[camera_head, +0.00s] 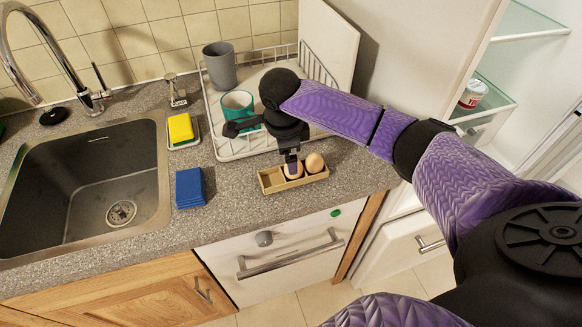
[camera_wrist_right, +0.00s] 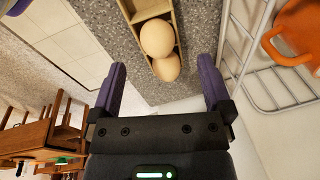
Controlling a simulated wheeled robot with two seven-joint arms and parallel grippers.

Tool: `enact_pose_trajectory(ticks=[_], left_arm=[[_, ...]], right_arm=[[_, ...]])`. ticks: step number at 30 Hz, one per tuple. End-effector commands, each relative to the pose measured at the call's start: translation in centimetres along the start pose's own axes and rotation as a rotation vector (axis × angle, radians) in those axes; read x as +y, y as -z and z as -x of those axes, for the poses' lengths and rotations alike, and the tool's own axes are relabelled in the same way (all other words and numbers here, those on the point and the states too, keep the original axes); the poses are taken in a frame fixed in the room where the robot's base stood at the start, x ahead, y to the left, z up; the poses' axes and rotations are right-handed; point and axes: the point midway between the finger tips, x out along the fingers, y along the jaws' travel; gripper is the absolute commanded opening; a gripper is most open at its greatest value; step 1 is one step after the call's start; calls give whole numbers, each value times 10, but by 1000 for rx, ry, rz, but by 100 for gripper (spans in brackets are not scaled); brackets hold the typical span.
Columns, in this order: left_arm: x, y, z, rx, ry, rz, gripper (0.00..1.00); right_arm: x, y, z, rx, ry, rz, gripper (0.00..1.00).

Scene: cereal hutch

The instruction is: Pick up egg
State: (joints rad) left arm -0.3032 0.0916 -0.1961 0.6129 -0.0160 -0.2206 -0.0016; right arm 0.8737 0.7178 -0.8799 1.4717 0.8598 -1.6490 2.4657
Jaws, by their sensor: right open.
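Two brown eggs sit side by side in a small wooden egg holder (camera_head: 271,186) on the counter. One egg (camera_head: 314,163) is at the right end in the head view. The other egg (camera_head: 293,173) is partly hidden by my right gripper (camera_head: 291,163), which points down at it. In the right wrist view, my right gripper (camera_wrist_right: 161,64) is open, with one egg (camera_wrist_right: 167,68) showing between its fingertips. The other egg (camera_wrist_right: 157,37) lies just beyond. I cannot tell whether a finger touches an egg. My left gripper is not in view.
A dish rack (camera_head: 228,150) with a grey cup (camera_head: 219,66) and a teal cup (camera_head: 237,103) stands behind the holder. Blue cloths (camera_head: 190,188), a yellow sponge (camera_head: 180,128) and the sink (camera_head: 90,185) are to the left. An open fridge (camera_head: 515,50) is at right.

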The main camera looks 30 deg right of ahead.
Motion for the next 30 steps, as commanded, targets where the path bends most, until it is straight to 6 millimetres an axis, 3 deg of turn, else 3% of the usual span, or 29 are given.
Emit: enact_pose_trajectory(ticks=[3,6,14,24,30], left_arm=[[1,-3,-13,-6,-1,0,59],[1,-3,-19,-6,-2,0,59],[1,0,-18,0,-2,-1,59],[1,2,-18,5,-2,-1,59],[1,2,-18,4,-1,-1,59]], right_arm=[[4,7,-29,4,-2,-1,100],[5,7,-45,3,-2,0,100],[4,7,-48,1,1,1,100],[4,7,-48,1,1,1,31],[4,7,-47,0,1,1,31]])
